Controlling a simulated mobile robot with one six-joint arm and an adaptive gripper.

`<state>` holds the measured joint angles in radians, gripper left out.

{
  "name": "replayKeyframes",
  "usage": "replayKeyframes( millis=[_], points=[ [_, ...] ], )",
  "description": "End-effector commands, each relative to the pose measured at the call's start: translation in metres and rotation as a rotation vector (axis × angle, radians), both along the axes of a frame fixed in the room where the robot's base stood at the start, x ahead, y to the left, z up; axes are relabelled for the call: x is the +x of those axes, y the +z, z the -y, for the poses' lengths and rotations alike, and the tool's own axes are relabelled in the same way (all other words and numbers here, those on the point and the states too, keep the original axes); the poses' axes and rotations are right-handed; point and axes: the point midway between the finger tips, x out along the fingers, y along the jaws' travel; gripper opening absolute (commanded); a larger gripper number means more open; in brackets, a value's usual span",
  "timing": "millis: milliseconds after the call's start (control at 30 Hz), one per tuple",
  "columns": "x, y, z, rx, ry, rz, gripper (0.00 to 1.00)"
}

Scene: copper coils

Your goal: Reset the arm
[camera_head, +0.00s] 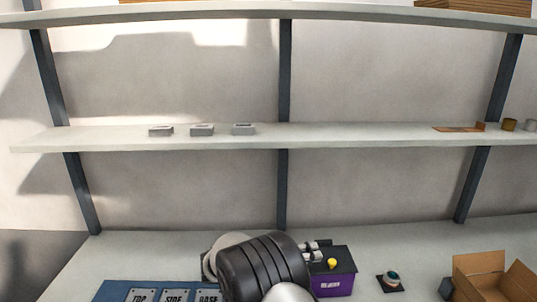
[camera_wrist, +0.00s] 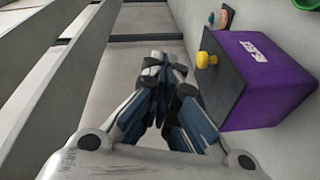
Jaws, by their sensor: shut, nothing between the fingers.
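My gripper (camera_head: 318,249) is partly hidden behind my dark arm at the bottom middle of the head view. In the wrist view my gripper (camera_wrist: 166,62) has its fingers together, with nothing seen held between them. It is above the worktop, to the left of a purple box (camera_head: 335,285) with a dark top and a yellow knob (camera_head: 332,263). The purple box (camera_wrist: 262,85) and yellow knob (camera_wrist: 205,60) show right of the fingers in the wrist view; no contact is visible.
A blue board (camera_head: 115,291) carries plates marked TOP, SIDE and BASE. A round button-like device (camera_head: 390,281) and an open cardboard box (camera_head: 485,268) stand right. The middle shelf (camera_head: 350,135) holds three grey blocks (camera_head: 202,130) and small items. Dark posts (camera_head: 283,190) support the shelves.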

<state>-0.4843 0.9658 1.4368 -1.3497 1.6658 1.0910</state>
Motion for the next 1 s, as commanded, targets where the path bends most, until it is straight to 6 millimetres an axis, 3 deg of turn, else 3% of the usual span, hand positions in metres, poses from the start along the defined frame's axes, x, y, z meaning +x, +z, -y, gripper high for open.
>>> replayKeyframes(
  millis=[33, 200, 400, 600, 800, 1000],
  points=[
    [-0.013, 0.020, 0.018, 0.062, -0.042, -0.031, 0.00],
    [-0.067, 0.054, 0.059, 0.295, -0.137, -0.165, 0.00],
    [-0.143, 0.079, 0.085, 0.589, -0.171, -0.259, 0.00],
    [-0.220, 0.091, 0.086, 0.880, -0.121, -0.283, 0.00],
    [-0.286, 0.093, 0.068, 1.139, 0.001, -0.230, 0.00],
    [-0.329, 0.088, 0.041, 1.322, 0.158, -0.122, 0.00]
  ],
)
